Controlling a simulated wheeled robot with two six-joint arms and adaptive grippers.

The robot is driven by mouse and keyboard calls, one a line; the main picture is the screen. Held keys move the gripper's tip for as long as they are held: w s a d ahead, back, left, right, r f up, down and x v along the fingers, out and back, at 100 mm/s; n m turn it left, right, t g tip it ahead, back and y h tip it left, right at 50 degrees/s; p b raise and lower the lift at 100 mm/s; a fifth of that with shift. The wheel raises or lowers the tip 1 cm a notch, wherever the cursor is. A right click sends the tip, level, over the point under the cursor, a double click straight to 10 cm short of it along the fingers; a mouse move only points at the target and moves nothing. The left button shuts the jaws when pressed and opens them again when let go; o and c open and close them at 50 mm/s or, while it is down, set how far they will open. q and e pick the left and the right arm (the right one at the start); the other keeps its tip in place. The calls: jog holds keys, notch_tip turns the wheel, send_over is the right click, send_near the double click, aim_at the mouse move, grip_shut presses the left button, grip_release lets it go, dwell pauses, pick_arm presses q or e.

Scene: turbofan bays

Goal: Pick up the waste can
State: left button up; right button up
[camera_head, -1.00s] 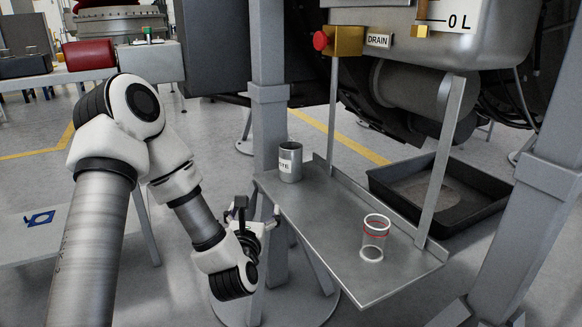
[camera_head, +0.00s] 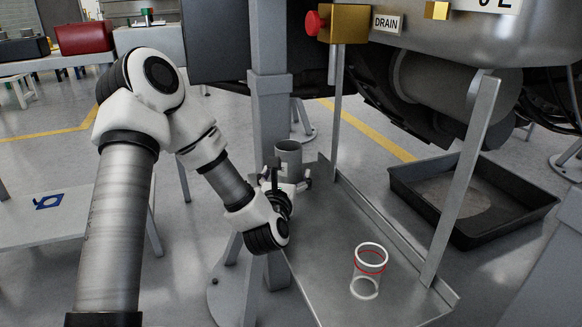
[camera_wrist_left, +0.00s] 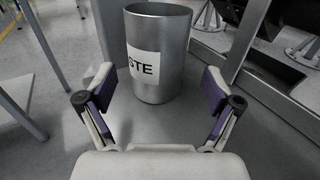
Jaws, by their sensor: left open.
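The waste can (camera_head: 288,152) is a grey metal cylinder standing upright at the far left end of the grey shelf (camera_head: 325,235). In the wrist view the gripper's two fingers (camera_wrist_left: 152,92) are spread wide, one on each side of the can's lower part, with gaps visible. My right gripper is not in view.
A clear cup with red rings (camera_head: 368,270) stands on the near part of the shelf. A post (camera_head: 268,110) rises beside the can. A thin rod and a slanted strut (camera_head: 462,175) border the shelf. A black drip tray (camera_head: 480,235) lies on the floor at the right.

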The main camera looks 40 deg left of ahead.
aim_at(286, 170)
pick_arm(q)
jog(key=x, duration=0.4)
jog(key=shift+w+a+r+b, duration=0.1)
jog(key=shift+a+b, duration=0.15)
jog(key=shift+b, duration=0.1)
jog(key=c, duration=1.3)
jog(key=shift+r, duration=0.1)
